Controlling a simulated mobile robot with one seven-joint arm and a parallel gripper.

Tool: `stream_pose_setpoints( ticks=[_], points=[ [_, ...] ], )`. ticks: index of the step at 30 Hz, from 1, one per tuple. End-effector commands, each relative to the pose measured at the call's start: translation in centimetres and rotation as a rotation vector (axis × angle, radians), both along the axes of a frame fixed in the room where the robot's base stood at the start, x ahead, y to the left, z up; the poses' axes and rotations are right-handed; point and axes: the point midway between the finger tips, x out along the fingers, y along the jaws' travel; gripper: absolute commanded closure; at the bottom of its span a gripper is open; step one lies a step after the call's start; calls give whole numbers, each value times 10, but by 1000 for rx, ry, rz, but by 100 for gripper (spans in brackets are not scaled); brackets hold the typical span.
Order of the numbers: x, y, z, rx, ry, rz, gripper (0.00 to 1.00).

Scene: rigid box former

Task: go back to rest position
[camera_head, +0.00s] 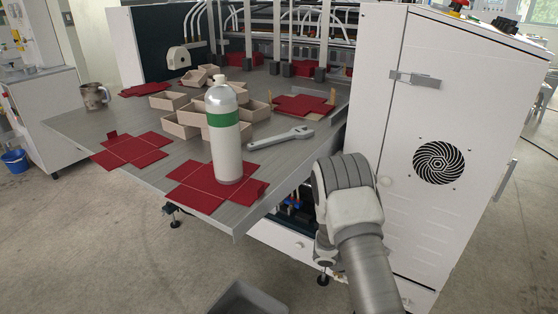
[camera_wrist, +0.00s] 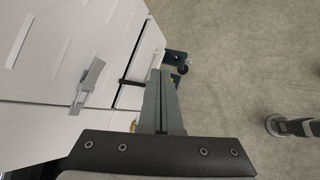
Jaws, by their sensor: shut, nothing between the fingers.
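My gripper (camera_wrist: 161,78) shows in the wrist view with its grey fingers together and nothing between them. It is over the concrete floor (camera_wrist: 225,60), beside the white machine cabinet (camera_wrist: 40,50). In the head view my arm is at the lower right, in front of the machine and right of the table corner; the gripper itself is hidden there.
The grey table (camera_head: 75,124) holds a white bottle with a green band (camera_head: 225,150), standing on a red blank (camera_head: 200,195). A grey bin (camera_head: 240,298) is on the floor.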

Motion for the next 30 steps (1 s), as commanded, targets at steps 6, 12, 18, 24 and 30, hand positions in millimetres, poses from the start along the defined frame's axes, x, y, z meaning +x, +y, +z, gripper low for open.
stream_pose_setpoints(
  ticks=[6,12,18,24,30],
  points=[
    [-3,6,88,77,-133,-165,100],
    [-20,16,157,165,-243,-304,100],
    [-47,27,218,266,-344,-433,100],
    [-81,42,271,380,-438,-545,100],
    [-119,60,314,508,-528,-646,100]
  ],
)
